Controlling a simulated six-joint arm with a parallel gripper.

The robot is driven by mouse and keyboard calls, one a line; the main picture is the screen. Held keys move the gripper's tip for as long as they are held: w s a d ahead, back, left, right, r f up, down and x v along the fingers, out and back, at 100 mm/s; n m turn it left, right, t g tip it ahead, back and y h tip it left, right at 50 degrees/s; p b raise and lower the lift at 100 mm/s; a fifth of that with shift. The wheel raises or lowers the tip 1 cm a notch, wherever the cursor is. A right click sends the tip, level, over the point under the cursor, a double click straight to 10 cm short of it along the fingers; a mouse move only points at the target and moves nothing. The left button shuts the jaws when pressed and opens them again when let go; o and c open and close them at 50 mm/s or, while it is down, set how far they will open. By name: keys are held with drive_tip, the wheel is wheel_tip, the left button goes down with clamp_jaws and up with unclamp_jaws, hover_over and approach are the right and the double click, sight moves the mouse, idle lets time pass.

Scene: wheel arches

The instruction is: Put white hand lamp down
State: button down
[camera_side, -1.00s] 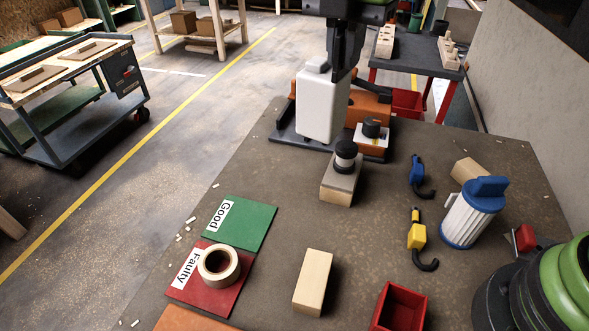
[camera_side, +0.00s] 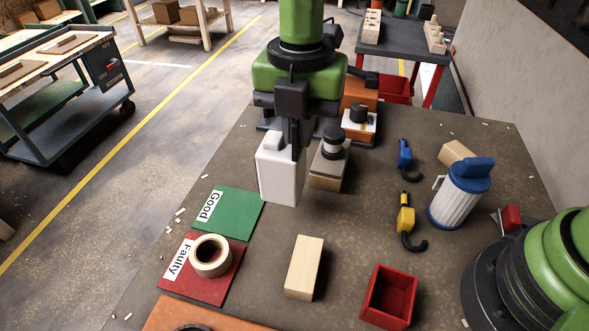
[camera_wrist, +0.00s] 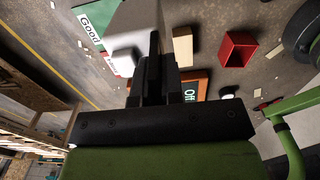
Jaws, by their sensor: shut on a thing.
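My gripper (camera_side: 293,135) is shut on the white hand lamp (camera_side: 277,172), a plain white box-like body with rounded edges. The lamp hangs upright below the gripper, just right of the green Good mat (camera_side: 238,208) and left of a wooden block with a black-and-white knob. I cannot tell whether its base touches the table. In the wrist view, the lamp (camera_wrist: 128,28) shows as a pale grey shape beside the dark fingers (camera_wrist: 156,55), covering part of the mats.
The red Faulty mat (camera_side: 190,285) carries a tape roll (camera_side: 210,256). A wooden block (camera_side: 304,267), a red bin (camera_side: 389,296), yellow and blue hooked tools (camera_side: 405,220), and a blue-lidded white container (camera_side: 461,193) stand right. Table between lamp and wooden block is clear.

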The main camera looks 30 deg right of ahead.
sight(299, 158)
drive_tip(key=shift+f, duration=2.75)
drive_tip(key=shift+f, duration=0.15)
drive_tip(key=c, duration=1.2)
unclamp_jaws()
drive_tip(key=shift+c, duration=0.2)
wheel_tip(299, 158, up, 12)
drive_tip(key=shift+f, duration=0.2)
drive_tip(key=shift+r, duration=0.4)
